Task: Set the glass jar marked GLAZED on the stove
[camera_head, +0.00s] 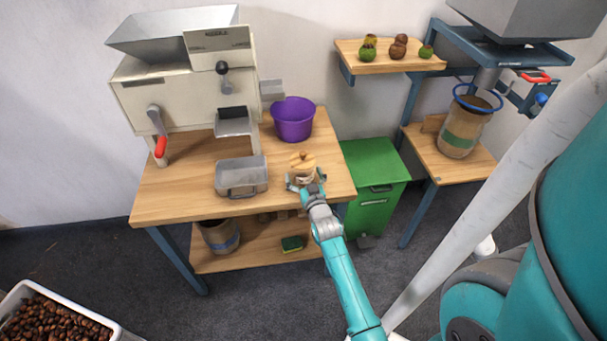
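A small jar (302,163) with a pale wooden lid and a round knob stands at the right part of the wooden workbench. My gripper (305,183) is at the jar's near side, with its fingers spread to either side of it. I cannot tell whether the fingers press on the glass or stand apart from it. The gripper hides most of the jar's body, and no GLAZED marking is readable. No stove is recognisable in this view.
The workbench (180,205) also holds a beige machine (165,95), a metal tray (241,178) and a purple bucket (293,120). A green bin (375,165) stands to its right. A wall shelf (385,62) holds several small items. A crate of chestnuts (95,318) is at lower left.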

